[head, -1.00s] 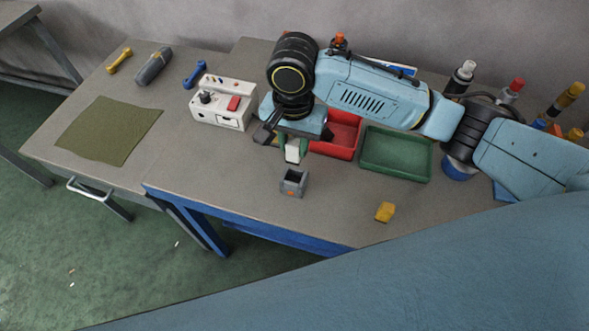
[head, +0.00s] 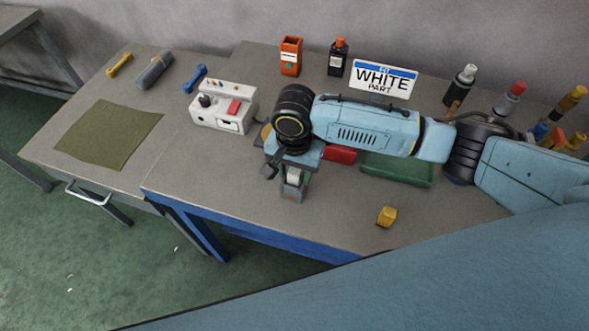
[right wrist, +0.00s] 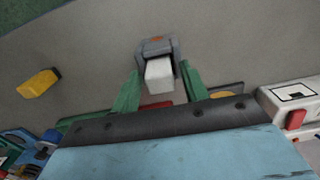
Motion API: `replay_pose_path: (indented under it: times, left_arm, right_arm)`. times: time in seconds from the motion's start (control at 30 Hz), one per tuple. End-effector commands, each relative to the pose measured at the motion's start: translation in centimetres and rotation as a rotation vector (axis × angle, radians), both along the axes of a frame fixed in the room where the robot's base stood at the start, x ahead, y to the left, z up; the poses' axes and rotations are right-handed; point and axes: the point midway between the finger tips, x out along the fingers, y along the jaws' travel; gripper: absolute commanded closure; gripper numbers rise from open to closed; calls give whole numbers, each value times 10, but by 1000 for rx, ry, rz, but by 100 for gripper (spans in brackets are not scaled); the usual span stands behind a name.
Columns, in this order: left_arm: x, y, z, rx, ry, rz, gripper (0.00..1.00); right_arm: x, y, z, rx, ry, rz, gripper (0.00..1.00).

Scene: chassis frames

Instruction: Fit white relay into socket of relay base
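The white relay (right wrist: 159,76) stands in the grey relay base (right wrist: 157,45), with its white end sticking out toward my right gripper. In the head view, the relay (head: 293,175) shows just above the base (head: 292,194). My right gripper (right wrist: 160,68) is over the base, pointing down. Its two green fingers stand on either side of the relay, with a visible gap on both sides, so it looks open. How deep the relay sits in the socket is hidden. My left gripper is not in view.
A yellow block (head: 387,216) lies near the table's front edge. Red (head: 340,155) and green (head: 410,172) trays sit behind, partly under my arm. A white box with a red button (head: 223,107) stands to the left. A "WHITE PART" sign (head: 384,78) stands at the back.

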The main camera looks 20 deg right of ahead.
Motion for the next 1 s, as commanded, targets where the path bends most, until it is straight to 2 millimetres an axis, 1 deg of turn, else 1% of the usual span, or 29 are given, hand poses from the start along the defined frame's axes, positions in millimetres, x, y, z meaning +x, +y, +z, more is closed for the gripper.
replay_pose_path:
  times: [0.3,0.37,0.43,0.57,0.7,0.8,0.9,1.0]
  left_arm:
    - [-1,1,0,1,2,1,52]
    - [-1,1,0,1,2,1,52]
    - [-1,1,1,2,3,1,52]
    - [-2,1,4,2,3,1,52]
    - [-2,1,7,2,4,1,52]
    - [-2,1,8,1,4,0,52]
    - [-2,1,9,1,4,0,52]
    - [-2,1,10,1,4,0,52]
  right_arm:
    - [0,0,1,0,0,0,51]
    - [0,0,4,1,-1,0,51]
    - [0,1,11,2,-1,1,51]
    - [0,1,35,2,-2,2,51]
    - [1,1,66,3,-4,2,51]
    - [0,1,86,2,-2,1,51]
    - [0,1,102,2,-3,1,51]
    - [0,1,113,2,0,2,51]
